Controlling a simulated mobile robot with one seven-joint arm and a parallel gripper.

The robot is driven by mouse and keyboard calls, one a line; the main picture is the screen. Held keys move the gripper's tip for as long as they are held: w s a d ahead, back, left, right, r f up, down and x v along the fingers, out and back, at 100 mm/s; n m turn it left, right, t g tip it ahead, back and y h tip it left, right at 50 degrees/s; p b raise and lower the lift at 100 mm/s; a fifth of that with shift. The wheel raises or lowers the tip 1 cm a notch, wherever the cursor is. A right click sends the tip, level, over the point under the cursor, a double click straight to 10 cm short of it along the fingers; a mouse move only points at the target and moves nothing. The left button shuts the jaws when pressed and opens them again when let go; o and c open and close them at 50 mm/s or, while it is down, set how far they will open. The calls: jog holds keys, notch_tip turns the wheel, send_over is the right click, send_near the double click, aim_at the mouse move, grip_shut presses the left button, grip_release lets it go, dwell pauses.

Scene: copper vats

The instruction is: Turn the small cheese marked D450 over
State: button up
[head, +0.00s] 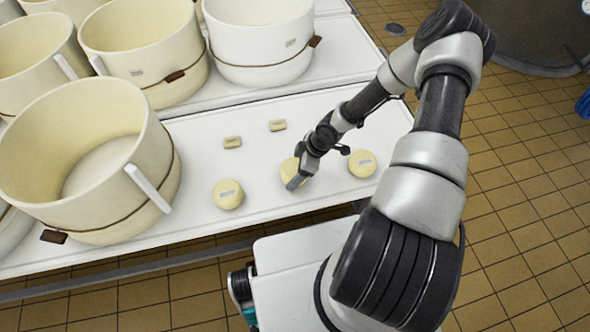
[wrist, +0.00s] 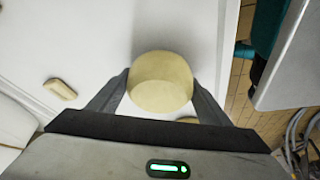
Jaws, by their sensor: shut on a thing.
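My gripper (wrist: 160,100) is shut on a small round pale-yellow cheese (wrist: 160,80), with one finger on each side of it. In the head view this middle cheese (head: 289,170) is partly hidden behind my gripper (head: 295,182). No label shows on its visible faces in the wrist view. I cannot tell whether it is clear of the table. Two other small cheeses lie on the white table, one to the left (head: 228,195) and one to the right (head: 362,164). Each bears a grey label on top, too small to read, so I cannot tell which is D450.
Two small yellowish blocks, one to the left (head: 232,142) and one to the right (head: 278,125), lie farther back on the white table (head: 255,165). Large cream moulds with straps (head: 90,165) crowd the left and back. The table's front edge is close to the cheeses.

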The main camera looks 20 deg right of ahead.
jog(key=shift+f+b, duration=0.5)
jog(key=shift+f, duration=0.1)
dwell(0.9)
jog(key=o, duration=1.6)
jog(key=p+v, duration=0.5)
jog(key=v, duration=1.2)
jog(key=shift+r, duration=0.2)
jog(key=shift+s+d+r, duration=0.1)
